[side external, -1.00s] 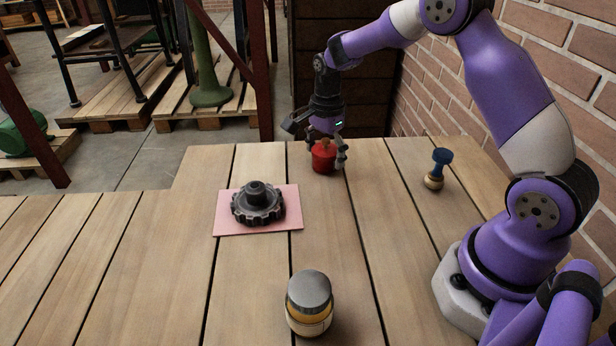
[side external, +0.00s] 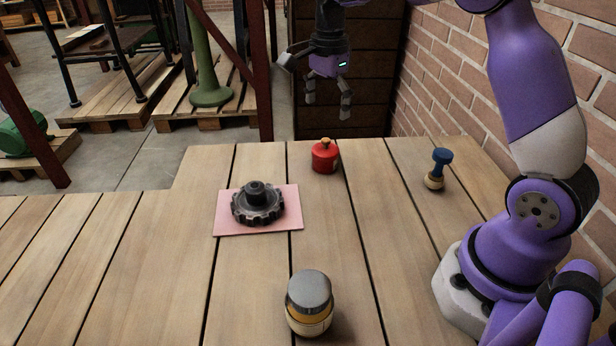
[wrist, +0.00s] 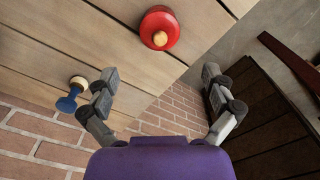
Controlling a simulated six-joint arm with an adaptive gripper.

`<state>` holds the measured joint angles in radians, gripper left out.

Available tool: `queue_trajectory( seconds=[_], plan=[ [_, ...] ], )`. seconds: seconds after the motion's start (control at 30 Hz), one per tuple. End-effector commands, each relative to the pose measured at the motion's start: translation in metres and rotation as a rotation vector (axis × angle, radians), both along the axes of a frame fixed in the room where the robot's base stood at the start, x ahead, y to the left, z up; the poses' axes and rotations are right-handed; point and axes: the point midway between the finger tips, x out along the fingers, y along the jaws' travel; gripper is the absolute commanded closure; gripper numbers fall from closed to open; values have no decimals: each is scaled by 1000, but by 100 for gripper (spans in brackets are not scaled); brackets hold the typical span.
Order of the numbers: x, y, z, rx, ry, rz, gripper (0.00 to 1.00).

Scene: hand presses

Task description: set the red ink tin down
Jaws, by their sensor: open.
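The red ink tin (side external: 324,158), with a small wooden knob on top, stands upright on the wooden table near its far edge. It also shows in the wrist view (wrist: 160,27) at the top, beyond the fingers. My gripper (side external: 327,110) is open and empty, well above the tin and apart from it. In the wrist view its two fingers (wrist: 161,88) are spread wide with nothing between them.
A black gear-like part (side external: 258,204) lies on a pink sheet (side external: 226,223) left of the tin. A blue-handled stamp (side external: 440,168) stands to the right, near the brick wall (side external: 540,70). A grey-lidded jar (side external: 309,303) stands at the front. Bare table lies between them.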

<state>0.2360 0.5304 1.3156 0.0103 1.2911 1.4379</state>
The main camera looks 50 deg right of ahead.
Motion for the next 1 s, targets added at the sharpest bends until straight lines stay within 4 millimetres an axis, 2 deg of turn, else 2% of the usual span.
queue_trajectory(
  seconds=[0.17,0.27,0.43,0.6,0.7,0.83,1.0],
  plan=[
    [-10,9,23,-11,-36,115,3],
    [-30,25,44,-36,-94,328,3],
    [-84,57,69,-133,-221,831,3],
    [-136,79,66,-270,-314,1284,3],
    [-156,86,57,-340,-344,1470,3],
    [-169,90,49,-399,-362,1608,3],
    [-172,91,46,-415,-364,1651,3]
  ],
)
